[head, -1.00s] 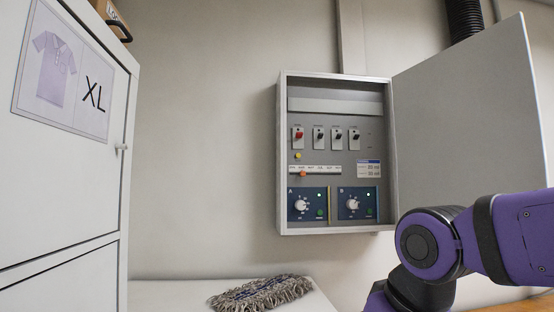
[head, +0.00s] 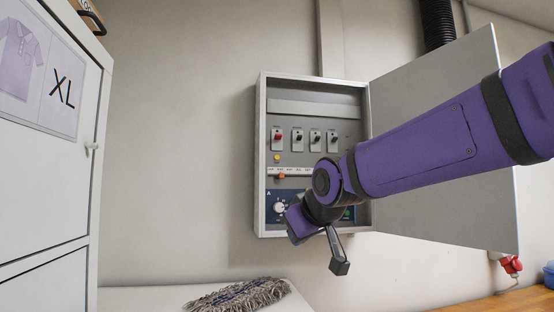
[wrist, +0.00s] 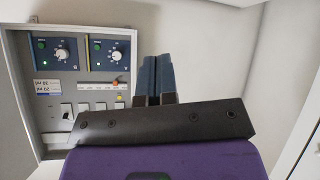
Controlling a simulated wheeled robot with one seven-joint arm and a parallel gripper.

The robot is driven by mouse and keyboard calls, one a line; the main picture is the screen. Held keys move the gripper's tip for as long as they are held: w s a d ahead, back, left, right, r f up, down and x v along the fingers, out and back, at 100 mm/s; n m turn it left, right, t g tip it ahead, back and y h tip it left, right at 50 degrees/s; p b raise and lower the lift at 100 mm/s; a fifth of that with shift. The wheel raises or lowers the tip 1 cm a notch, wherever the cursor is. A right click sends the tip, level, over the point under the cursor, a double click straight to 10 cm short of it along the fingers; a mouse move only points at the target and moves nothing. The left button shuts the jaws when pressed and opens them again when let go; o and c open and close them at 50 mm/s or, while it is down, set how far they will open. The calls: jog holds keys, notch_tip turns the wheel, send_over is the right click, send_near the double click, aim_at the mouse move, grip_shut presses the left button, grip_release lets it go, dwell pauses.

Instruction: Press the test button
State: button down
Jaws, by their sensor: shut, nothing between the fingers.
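A grey wall cabinet (head: 263,150) stands open with its control panel showing. On the panel is a small round yellow button (head: 277,157), below a red-handled switch (head: 277,135); its label is too small to read. In the wrist view, where the panel appears upside down, the yellow button (wrist: 118,98) shows just left of my fingers. Green buttons (wrist: 97,65) sit on the two blue dial modules. My gripper (wrist: 158,62) is shut and empty, its fingers beside the cabinet's edge in that view.
The cabinet door (head: 445,190) is swung open to the right, behind my arm. A white locker (head: 50,180) marked XL stands at left. A grey mop head (head: 238,294) lies on a white surface below. The wall between locker and cabinet is clear.

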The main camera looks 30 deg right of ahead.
aim_at(278, 157)
jog(key=w+d+r+n+t, duration=0.3)
jog(key=w+d+r+t, duration=0.2)
jog(key=w, duration=0.6)
jog(key=w+d+r+n+t, duration=0.3)
jog(key=w+d+r+t, duration=0.2)
jog(key=w+r, duration=0.4)
jog(key=w+d+r+n+t, duration=0.3)
jog(key=w+d+r+t, duration=0.3)
jog(key=w, duration=0.8)
jog(key=shift+d+r+h, duration=0.3)
jog(key=shift+d+r, duration=0.2)
jog(key=shift+r, duration=0.3)
jog(key=shift+w, duration=0.2)
jog(key=shift+w+d, duration=0.4)
jog(key=shift+w, duration=0.95)
jog(key=shift+w+d, duration=0.4)
jog(key=shift+w, duration=1)
jog(key=shift+w+d, duration=0.4)
jog(key=shift+w, duration=0.95)
jog(key=shift+w+d, duration=0.15)
jog(key=shift+w, duration=0.25)
